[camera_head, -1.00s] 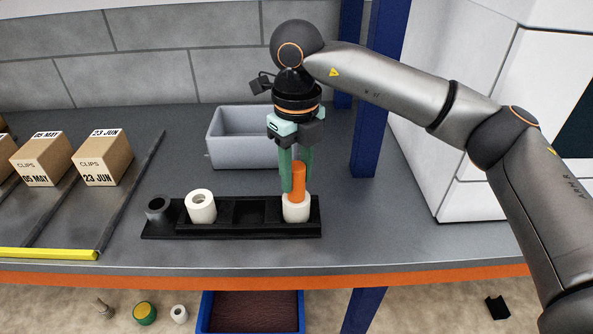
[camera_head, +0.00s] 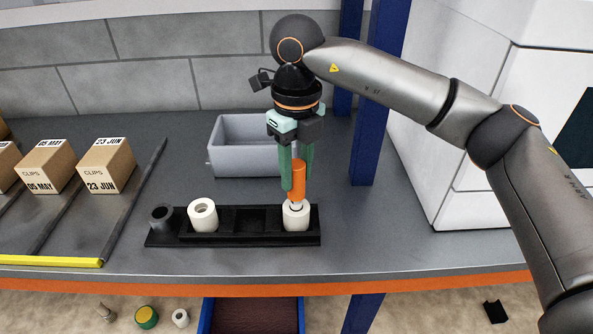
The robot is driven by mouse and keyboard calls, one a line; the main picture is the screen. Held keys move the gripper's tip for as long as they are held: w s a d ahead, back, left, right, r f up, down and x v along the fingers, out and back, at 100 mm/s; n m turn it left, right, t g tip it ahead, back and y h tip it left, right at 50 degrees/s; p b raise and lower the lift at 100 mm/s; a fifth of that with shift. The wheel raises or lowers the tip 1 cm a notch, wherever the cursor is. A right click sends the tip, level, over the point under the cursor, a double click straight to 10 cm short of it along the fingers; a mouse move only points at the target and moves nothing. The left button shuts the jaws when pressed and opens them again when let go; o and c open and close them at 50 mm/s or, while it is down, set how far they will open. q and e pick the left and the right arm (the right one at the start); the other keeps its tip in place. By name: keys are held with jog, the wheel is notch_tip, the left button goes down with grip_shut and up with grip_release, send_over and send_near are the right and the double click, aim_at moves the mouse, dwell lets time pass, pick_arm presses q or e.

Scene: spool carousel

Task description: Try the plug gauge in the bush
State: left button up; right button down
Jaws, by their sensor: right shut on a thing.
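The plug gauge (camera_head: 299,178) has an orange handle and stands upright. My right gripper (camera_head: 298,183) is shut on the handle, its green fingers pointing down. A short grey metal part of the gauge shows below the handle, at the mouth of a white bush (camera_head: 296,217). Its lower end is hidden, so I cannot tell how deep it sits. This bush stands in the right end of a black rack (camera_head: 262,239). A second white bush (camera_head: 203,218) with an open hole stands further left in the rack. My left gripper is not in view.
A black cup (camera_head: 161,217) stands at the rack's left end. A grey bin (camera_head: 232,152) is behind the rack. CLIPS boxes (camera_head: 106,165) stand on the left. A blue post (camera_head: 368,140) and white cabinet (camera_head: 470,190) are at right. The bench is clear right of the rack.

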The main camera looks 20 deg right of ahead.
jog(key=shift+r, duration=0.4)
jog(key=shift+r+p, duration=0.2)
jog(key=shift+p, duration=0.1)
jog(key=shift+r+p, duration=0.45)
jog(key=shift+r, duration=0.15)
jog(key=shift+r+p, duration=2.45)
jog(key=shift+r, duration=1)
jog(key=shift+f, duration=0.1)
